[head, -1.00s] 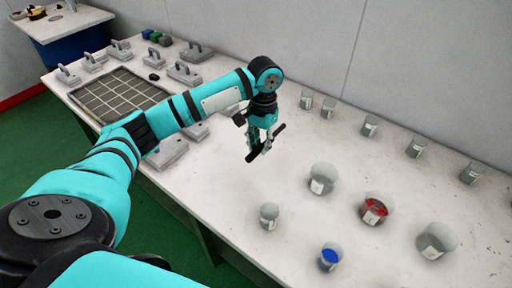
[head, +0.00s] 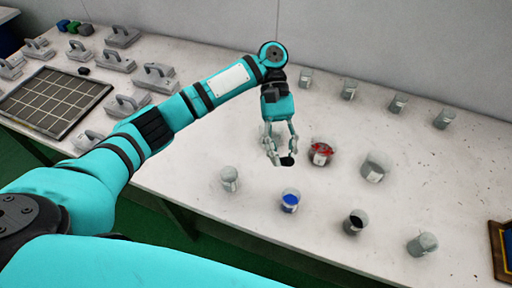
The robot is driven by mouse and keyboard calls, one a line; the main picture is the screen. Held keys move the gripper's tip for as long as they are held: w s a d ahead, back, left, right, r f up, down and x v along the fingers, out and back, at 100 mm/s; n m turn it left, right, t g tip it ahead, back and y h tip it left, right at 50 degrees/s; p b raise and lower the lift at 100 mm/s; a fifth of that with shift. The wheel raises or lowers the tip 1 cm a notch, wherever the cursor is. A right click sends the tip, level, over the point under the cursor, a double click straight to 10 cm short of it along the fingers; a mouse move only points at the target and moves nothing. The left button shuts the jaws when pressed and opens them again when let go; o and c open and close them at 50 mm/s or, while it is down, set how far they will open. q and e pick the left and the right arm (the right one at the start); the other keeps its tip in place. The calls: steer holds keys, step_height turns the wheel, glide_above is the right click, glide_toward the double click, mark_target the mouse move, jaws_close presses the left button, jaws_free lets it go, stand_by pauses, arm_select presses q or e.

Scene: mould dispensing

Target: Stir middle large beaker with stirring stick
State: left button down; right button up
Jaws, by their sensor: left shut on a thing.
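The middle large beaker (head: 320,154) is clear and holds red contents. It stands in a row between the left large beaker (head: 265,131), partly hidden behind my gripper, and the right large beaker (head: 376,167). My left gripper (head: 281,160) is above the table, just left of the red beaker in the picture. It is shut on the dark stirring stick (head: 288,161), of which only a short dark part shows at the fingertips. The stick appears outside the red beaker. My right gripper is not in view.
Smaller beakers stand in front: a clear one (head: 230,179), a blue one (head: 291,201), a dark one (head: 355,223) and a greyish one (head: 421,244). Several clear beakers (head: 349,89) line the back. A gridded tray (head: 54,101) and grey handled blocks (head: 157,77) lie left.

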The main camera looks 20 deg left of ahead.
arm_select(q)
steer(key=w+d+r+n+t+h+p, duration=0.4)
steer(key=w+d+n+t+h, duration=0.1)
steer(key=d+n, duration=0.15)
steer(key=w+d+r+n+t+h+p, duration=0.35)
steer(key=d+r+n+t+h, duration=0.2)
steer(key=d, duration=0.25)
steer(key=w+a+f+n+t+y+p, duration=0.3)
steer(key=w+a+f+n+t, duration=0.35)
steer(key=w+n+t, duration=0.4)
step_height(320, 180, down, 10)
steer(key=s+m+t+b, duration=0.1)
steer(key=b, duration=0.8)
steer(key=shift+s+a+r, duration=0.15)
steer(key=shift+s, duration=0.25)
steer(key=shift+m, duration=0.25)
